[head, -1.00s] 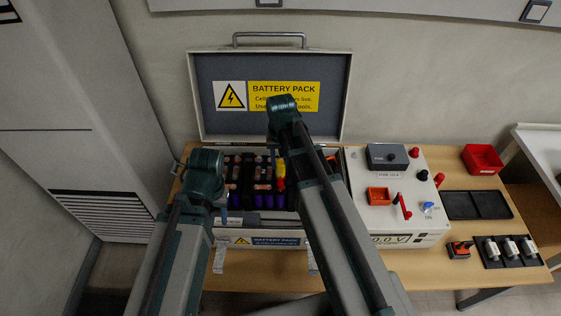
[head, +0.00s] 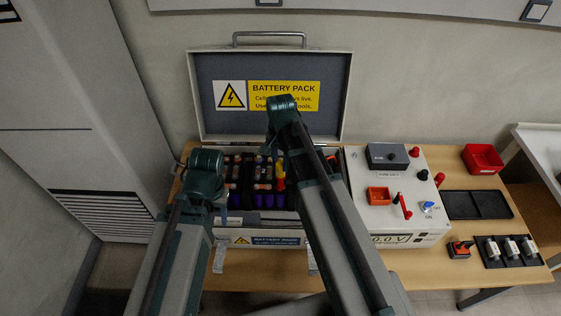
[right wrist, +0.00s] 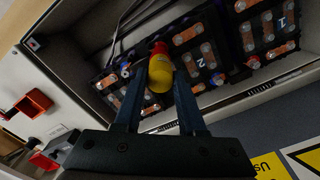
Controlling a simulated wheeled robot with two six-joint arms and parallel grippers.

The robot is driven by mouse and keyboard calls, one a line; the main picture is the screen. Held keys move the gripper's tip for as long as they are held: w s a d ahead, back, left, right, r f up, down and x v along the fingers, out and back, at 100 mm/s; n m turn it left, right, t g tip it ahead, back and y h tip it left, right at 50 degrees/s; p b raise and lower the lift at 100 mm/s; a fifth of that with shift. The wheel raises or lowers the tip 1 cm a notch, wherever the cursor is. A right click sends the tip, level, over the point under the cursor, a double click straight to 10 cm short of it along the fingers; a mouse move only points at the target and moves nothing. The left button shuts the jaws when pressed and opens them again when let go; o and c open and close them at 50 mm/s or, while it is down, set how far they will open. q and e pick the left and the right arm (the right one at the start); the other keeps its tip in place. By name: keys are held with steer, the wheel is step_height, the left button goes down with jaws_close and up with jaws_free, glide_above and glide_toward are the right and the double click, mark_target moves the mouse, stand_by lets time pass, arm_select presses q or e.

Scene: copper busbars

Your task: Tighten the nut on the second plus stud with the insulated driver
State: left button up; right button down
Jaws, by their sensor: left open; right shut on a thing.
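The open battery pack case (head: 262,240) stands on the bench, with dark cells and copper busbars (head: 262,175) inside. My right gripper (right wrist: 160,85) is shut on the yellow and red insulated driver (right wrist: 160,73), above the pack. The driver (head: 280,171) also shows beside my right arm in the head view. Its tip is hidden, so I cannot tell whether it touches a stud or nut. In the right wrist view, busbars with round studs (right wrist: 190,34) lie around it, near cells marked 1 and 2. My left gripper (head: 223,212) is open at the pack's left front edge.
The raised lid (head: 225,120) stands behind the pack. A white panel box (head: 370,215) with a switch, knobs and an orange holder is at its right. Farther right are a red bin (head: 482,158), a black tray (head: 477,204) and a fuse rack (head: 487,262).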

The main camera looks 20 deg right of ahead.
stand_by(0.3)
steer(key=m, duration=0.6)
steer(key=shift+f, duration=0.1)
steer(key=shift+m, duration=0.3)
steer(key=m, duration=0.6)
